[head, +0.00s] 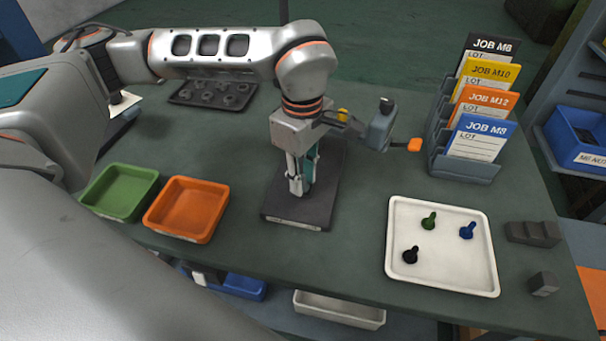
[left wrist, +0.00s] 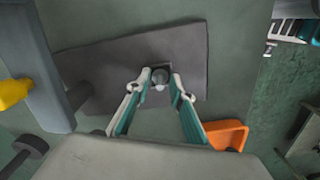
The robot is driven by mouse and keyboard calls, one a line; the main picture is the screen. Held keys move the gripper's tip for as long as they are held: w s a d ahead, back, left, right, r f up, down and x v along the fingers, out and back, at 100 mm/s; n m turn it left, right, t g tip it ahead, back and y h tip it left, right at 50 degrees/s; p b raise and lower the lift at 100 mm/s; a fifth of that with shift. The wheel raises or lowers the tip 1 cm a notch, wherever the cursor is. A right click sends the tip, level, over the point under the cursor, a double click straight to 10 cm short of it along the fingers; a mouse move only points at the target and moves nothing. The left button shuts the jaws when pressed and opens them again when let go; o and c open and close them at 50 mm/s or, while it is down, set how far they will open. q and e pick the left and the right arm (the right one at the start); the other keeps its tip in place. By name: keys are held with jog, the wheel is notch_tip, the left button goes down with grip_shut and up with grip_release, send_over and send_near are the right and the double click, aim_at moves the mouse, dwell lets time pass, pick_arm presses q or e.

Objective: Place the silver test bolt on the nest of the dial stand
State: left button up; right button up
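The dial stand has a dark flat base (head: 297,214) and a grey gauge part (head: 380,128) with an orange tip at its right. My left gripper (head: 302,188) points down over this base. In the left wrist view, the left gripper (left wrist: 160,80) is open, with one fingertip on each side of the silver test bolt (left wrist: 160,75). The bolt's round grey head shows at a small dark square, apparently the nest, on the base (left wrist: 115,60). Small gaps seem to separate the bolt from the fingertips. The bolt is hidden in the head view. My right gripper is not in view.
A green tray (head: 119,194) and an orange tray (head: 186,209) stand left of the stand. A white tray (head: 441,276) with green, blue and black bolts lies right. A job card rack (head: 463,165) stands behind it. The stand's column (left wrist: 42,65) rises close beside my gripper.

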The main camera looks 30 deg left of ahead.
pick_arm(q)
jog(key=shift+r, duration=0.15)
notch_tip(320, 180, up, 12)
dwell(0.7)
jog(key=shift+s, duration=0.1)
dwell(0.4)
